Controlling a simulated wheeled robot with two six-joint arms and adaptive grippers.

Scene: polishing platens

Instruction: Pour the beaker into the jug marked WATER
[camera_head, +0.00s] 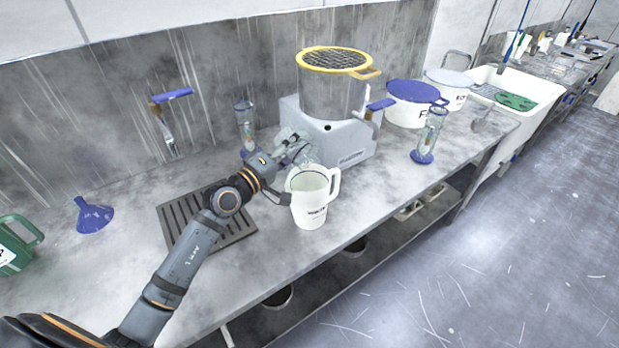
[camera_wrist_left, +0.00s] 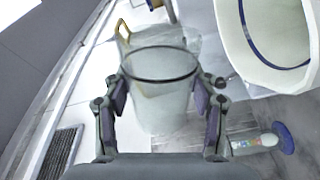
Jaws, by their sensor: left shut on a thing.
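The clear beaker (camera_wrist_left: 160,112) is between the two fingers of my left gripper (camera_wrist_left: 163,96), which is shut on it. In the head view my left gripper (camera_head: 296,150) is just behind and above the white jug's rim, and the beaker (camera_head: 307,157) shows only faintly there. My right gripper is out of view.
A grey machine (camera_head: 352,150) carrying a pot with a yellow-rimmed mesh top (camera_head: 333,60) stands behind the jug. A blue-based glass cylinder (camera_head: 430,138) and white lidded pots (camera_head: 408,112) are to the right. A slotted drain mat (camera_head: 178,222) and blue funnel (camera_head: 93,216) lie left.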

